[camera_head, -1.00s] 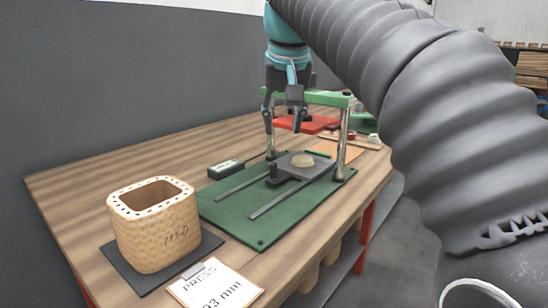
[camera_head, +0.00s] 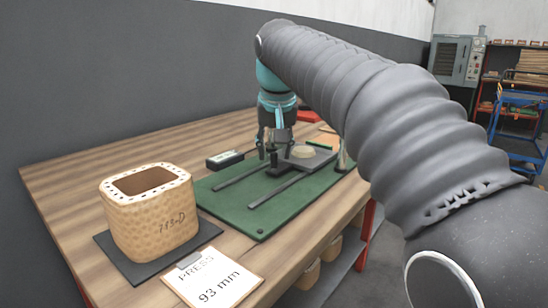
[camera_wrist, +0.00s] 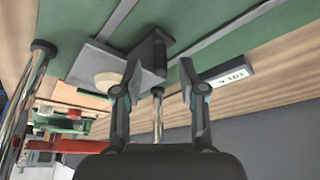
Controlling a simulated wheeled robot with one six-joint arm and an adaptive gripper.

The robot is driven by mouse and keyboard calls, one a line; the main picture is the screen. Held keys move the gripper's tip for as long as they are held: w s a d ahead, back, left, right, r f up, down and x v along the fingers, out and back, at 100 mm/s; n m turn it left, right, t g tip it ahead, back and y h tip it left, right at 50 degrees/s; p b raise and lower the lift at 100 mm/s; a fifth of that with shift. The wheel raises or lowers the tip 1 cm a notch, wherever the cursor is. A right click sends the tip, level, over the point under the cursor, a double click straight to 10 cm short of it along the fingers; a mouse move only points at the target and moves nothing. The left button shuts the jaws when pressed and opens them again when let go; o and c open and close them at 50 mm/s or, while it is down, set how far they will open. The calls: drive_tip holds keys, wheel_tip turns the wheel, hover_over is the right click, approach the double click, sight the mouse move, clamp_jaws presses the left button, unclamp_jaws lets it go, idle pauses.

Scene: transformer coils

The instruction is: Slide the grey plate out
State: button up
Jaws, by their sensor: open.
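The grey plate (camera_head: 318,160) lies on two dark rails of the green press base (camera_head: 240,215), under the press, with a round cream pad (camera_head: 302,152) on it. A dark upright handle (camera_head: 274,158) stands at its near end. My gripper (camera_head: 272,146) is low at this handle, partly hiding the press behind. In the wrist view the plate (camera_wrist: 92,68) and its handle (camera_wrist: 153,50) show beyond my fingertips (camera_wrist: 159,78). My gripper is open, with the handle just ahead of the gap, nearer the left finger. I cannot tell whether they touch.
A woven coil (camera_head: 150,220) stands on a dark mat at the front left. A clipboard (camera_head: 212,278) reads PRESS 93 mm. A small display box (camera_head: 225,159) sits left of the rails. Chrome press posts (camera_wrist: 38,75) flank the plate. The rails' near stretch is clear.

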drive_tip(key=shift+x, duration=0.8)
drive_tip(key=shift+c, duration=0.2)
clamp_jaws()
drive_tip(key=shift+s, duration=0.15)
